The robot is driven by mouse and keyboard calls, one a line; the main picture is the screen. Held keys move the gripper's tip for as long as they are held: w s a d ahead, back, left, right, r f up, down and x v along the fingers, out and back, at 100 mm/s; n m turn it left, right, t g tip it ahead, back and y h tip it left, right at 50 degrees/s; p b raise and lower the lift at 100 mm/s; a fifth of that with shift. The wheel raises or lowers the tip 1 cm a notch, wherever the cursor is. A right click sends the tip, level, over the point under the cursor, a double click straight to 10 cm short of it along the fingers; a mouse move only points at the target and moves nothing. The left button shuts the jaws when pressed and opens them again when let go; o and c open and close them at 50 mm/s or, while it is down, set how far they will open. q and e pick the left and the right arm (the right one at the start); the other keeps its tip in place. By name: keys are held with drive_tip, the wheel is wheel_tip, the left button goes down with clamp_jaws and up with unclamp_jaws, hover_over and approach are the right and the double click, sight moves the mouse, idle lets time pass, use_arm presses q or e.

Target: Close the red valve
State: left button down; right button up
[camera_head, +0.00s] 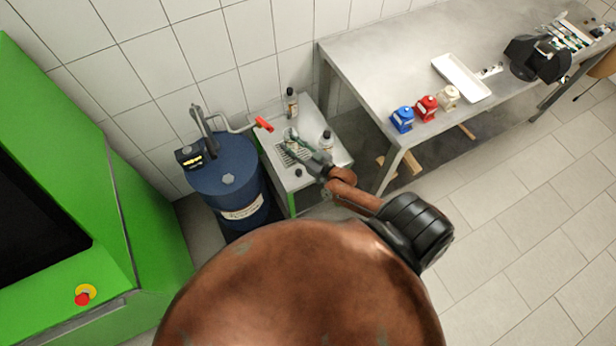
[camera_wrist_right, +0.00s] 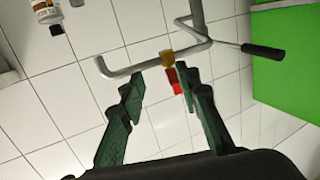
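The red valve (camera_head: 264,124) is a small red lever on the grey pipe above the small side table, beside the blue drum. In the right wrist view the red lever (camera_wrist_right: 174,82) hangs below a brass fitting (camera_wrist_right: 167,57) on the pipe. My right gripper (camera_head: 290,141) is open over the side table, to the right of the lever and apart from it. In the right wrist view its green-padded fingers (camera_wrist_right: 160,82) are spread, and the lever appears between them, nearer the right finger. Contact is not visible. My left gripper is not in view.
The blue drum (camera_head: 228,186) with a hand pump stands left of the side table (camera_head: 334,160). Bottles (camera_head: 291,104) stand on that table close to my gripper. A green cabinet (camera_head: 150,215) is at the left. A steel workbench (camera_head: 375,55) with coloured containers is at the right.

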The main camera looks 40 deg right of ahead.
drive_tip(key=s+f+g+b, duration=0.1)
drive_tip(key=s+f, duration=0.1)
drive_tip(key=f, duration=0.4)
drive_tip(key=s+d+f+g+h, duration=0.1)
drive_tip(key=s+f, duration=0.2)
drive_tip(key=f, duration=0.4)
drive_tip(key=s+d+f+g+b, duration=0.1)
drive_tip(key=s+f, duration=0.1)
drive_tip(key=f, duration=0.4)
drive_tip(key=shift+s+d+f+g+b, duration=0.15)
drive_tip(key=shift+s+f+g+b, duration=0.1)
drive_tip(key=shift+g+b, duration=0.15)
